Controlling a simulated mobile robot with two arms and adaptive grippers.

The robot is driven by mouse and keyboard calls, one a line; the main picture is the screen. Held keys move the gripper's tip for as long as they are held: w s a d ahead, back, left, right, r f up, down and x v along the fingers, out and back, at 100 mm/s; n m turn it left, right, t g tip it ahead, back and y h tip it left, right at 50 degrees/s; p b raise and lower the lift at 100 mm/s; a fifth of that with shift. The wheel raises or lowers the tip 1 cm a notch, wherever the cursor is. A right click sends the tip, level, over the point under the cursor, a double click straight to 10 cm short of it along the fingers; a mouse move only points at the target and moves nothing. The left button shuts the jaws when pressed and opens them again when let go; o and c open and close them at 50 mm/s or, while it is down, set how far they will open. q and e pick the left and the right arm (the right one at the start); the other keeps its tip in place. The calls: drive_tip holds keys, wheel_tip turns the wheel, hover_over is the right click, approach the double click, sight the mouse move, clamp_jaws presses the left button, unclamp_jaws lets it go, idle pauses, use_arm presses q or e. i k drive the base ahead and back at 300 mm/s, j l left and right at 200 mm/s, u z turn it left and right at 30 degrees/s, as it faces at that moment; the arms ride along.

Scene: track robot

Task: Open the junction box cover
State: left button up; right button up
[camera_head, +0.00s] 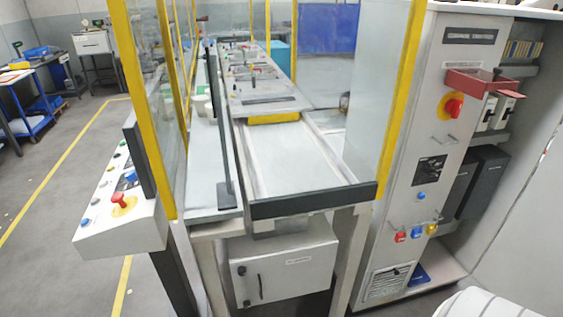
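A light grey box with a front door, which looks like the junction box (300,272), hangs under the near end of the conveyor table. Its door looks shut. A dark handle (260,283) and a dark round knob or latch (242,270) sit on the left side of the door. A small label (299,260) is near its upper edge. Neither of my grippers shows in the head view.
A button console (118,202) with a red stop knob stands at the left. Yellow-framed clear panels flank the conveyor (295,160). Floor at the left is clear.

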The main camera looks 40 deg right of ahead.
sight(279, 276)
drive_tip(key=z, duration=1.25)
